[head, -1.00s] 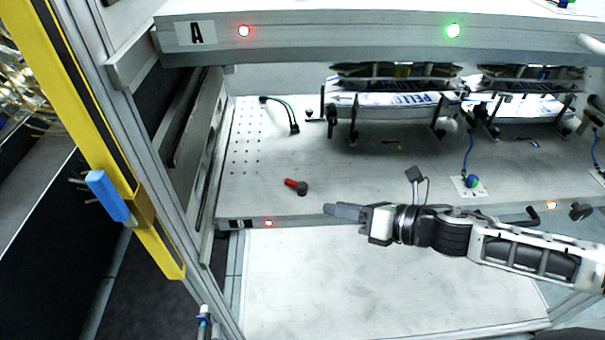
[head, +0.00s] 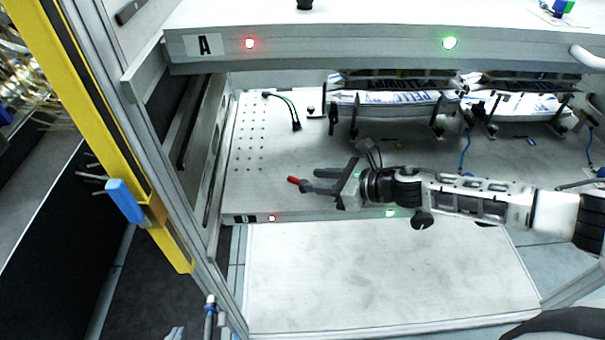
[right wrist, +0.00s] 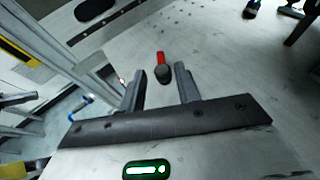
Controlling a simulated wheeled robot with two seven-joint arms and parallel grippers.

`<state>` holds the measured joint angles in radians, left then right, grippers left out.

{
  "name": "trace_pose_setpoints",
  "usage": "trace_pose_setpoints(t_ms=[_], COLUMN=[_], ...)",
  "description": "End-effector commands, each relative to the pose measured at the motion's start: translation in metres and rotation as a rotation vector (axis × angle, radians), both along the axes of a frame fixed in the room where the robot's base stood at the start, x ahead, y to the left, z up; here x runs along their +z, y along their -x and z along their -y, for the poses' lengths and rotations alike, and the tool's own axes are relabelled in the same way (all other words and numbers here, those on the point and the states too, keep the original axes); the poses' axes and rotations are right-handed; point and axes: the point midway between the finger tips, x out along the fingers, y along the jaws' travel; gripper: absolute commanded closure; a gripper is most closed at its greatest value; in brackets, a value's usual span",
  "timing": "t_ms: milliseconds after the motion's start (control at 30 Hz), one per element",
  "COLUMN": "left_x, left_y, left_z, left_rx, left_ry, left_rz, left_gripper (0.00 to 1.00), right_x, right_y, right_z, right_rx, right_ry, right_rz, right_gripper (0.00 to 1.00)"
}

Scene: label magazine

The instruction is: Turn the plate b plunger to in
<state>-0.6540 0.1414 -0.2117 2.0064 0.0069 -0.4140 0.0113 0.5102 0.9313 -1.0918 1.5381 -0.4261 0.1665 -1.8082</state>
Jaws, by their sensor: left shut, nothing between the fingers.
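The plunger on the lower plate has a red handle (head: 293,180); in the head view its dark round knob is hidden by my right gripper. The right wrist view shows the red handle (right wrist: 160,57) pointing away, with the dark knob (right wrist: 163,74) nearer. My right gripper (head: 310,180) is open. Its fingers lie either side of the line to the knob, which appears between the fingertips; I cannot tell whether they touch it. The plate's front edge carries a dark label (head: 240,219). My left gripper (head: 176,333) shows only as a shut tip at the bottom edge.
The upper shelf marked A (head: 205,45) hangs above the lower plate. Packages on racks (head: 390,98) stand behind on the plate. A yellow post (head: 90,120) stands at left. A white panel (head: 380,280) lies below.

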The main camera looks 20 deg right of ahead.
Motion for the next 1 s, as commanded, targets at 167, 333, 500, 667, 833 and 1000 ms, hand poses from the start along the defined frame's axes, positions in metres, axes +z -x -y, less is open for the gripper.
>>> trace_pose_setpoints(t_ms=[167, 333, 500, 667, 833, 1000], left_x=[0.002, 0.002, 0.001, 0.001, 0.001, 0.000], left_y=[-0.001, -0.001, -0.001, 0.000, 0.000, 0.002], left_z=[0.000, 0.000, -0.001, -0.001, -0.002, -0.002], left_rx=[0.004, 0.005, 0.005, 0.004, 0.004, 0.003], left_ry=[0.003, 0.002, 0.002, -0.001, -0.002, -0.002], left_rz=[0.002, 0.000, 0.000, 0.000, -0.001, -0.005], left_gripper=[1.00, 1.00, 1.00, 1.00, 1.00, 1.00], right_x=[-0.011, -0.018, -0.019, -0.019, -0.019, -0.021], right_y=[-0.021, -0.031, -0.034, -0.034, -0.033, -0.032], right_z=[-0.020, -0.029, -0.032, -0.031, -0.031, -0.031], right_rx=[-0.001, -0.002, -0.002, -0.001, -0.001, -0.003], right_ry=[-0.001, -0.002, -0.001, -0.001, 0.000, 0.001], right_rz=[0.002, 0.000, 0.001, 0.000, 0.000, -0.003], right_gripper=[0.67, 0.67, 0.67, 0.67, 1.00, 1.00])
